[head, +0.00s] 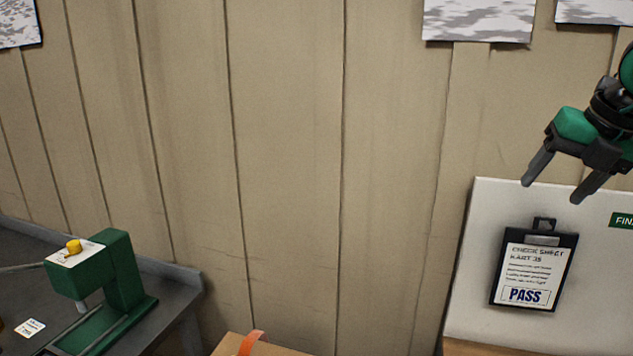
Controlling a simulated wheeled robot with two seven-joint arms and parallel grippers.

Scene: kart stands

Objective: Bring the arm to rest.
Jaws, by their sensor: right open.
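My right gripper (556,185) is at the right of the head view, its arm coming in from the right edge. Its two dark fingers are apart and point down to the left, with nothing between them. It appears above a black clipboard (566,270) on a white board (486,215). The clipboard holds a check sheet marked "KART 35" and "PASS". My left gripper does not show.
A green machine (122,268) with a yellow knob (73,246) stands on a dark bench (180,285) at the lower left. A cardboard box (230,345) with an orange strip (250,343) is at the bottom middle. The panelled wall (290,170) between is bare.

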